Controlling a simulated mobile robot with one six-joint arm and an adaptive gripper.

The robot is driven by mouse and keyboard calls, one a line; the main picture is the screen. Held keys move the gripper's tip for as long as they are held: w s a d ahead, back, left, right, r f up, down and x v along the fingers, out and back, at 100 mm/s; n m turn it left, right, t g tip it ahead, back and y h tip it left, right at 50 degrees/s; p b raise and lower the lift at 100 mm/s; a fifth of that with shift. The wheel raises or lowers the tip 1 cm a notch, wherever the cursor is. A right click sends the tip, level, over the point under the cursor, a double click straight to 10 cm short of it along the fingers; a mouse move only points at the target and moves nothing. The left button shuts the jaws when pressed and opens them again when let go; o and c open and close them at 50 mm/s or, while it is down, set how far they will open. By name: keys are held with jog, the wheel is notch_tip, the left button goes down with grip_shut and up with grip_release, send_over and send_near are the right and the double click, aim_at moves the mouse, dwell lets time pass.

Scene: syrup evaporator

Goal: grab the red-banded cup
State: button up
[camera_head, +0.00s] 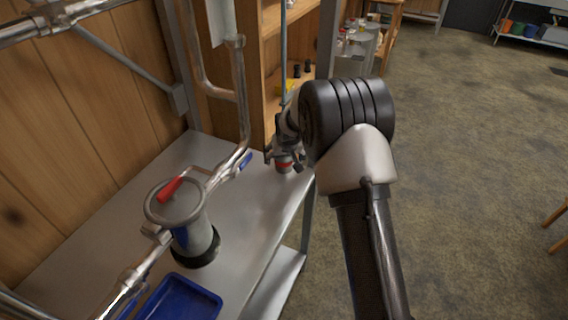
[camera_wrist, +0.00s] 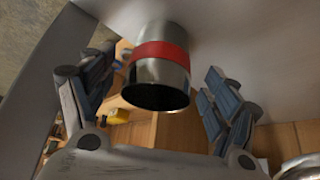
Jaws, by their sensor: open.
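The red-banded cup (camera_wrist: 160,72) is shiny metal with a broad red band. In the wrist view it is at upper middle, its dark round end facing the camera. My gripper (camera_wrist: 157,88) is open, with one blue-padded finger on each side of the cup. Gaps show between the cup and both fingers. In the head view the cup (camera_head: 284,165) stands at the far right corner of the metal table (camera_head: 245,215), partly hidden by my gripper (camera_head: 284,154).
A grey cylinder (camera_head: 197,243) with a black base stands on the table, under pipes with a red-handled valve (camera_head: 170,189). A blue tray (camera_head: 215,301) lies at the near edge. Wooden shelves (camera_head: 262,60) stand behind. Open floor (camera_head: 470,170) lies right.

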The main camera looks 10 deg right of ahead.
jog(key=x, duration=0.2)
jog(key=shift+w+f, duration=0.15)
jog(key=shift+f, duration=0.2)
jog(key=shift+d, duration=0.1)
jog(key=shift+c, duration=0.5)
jog(key=c, duration=1.2)
jog(key=shift+r, duration=0.15)
